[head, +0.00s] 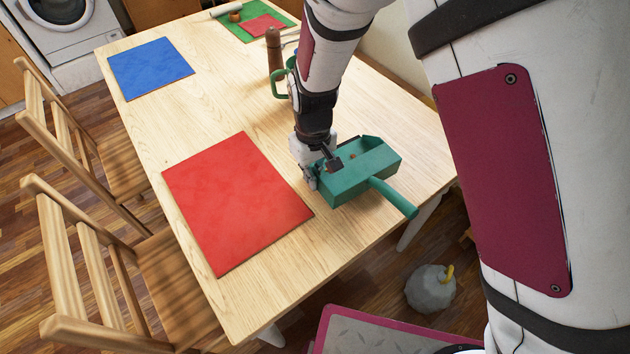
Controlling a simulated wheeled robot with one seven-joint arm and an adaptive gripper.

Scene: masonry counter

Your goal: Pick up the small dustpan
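The small dustpan (350,180) is green, with a box-like pan and a thick handle (395,197) pointing to the lower right. It is at the right front part of the wooden table (240,105), its handle reaching towards the table's edge. My gripper (322,170) is at the left side of the pan, with one dark finger over the pan's rim and another part beside its outer left wall. I cannot tell whether the fingers press on the wall or whether the pan is lifted. My wrist hides part of the pan's back left side.
A red mat (236,200) lies left of the dustpan and a blue mat (150,68) farther back. A brown bottle-like object (273,50) and a green handled item (280,82) stand behind my forearm. Wooden chairs (75,240) line the left side.

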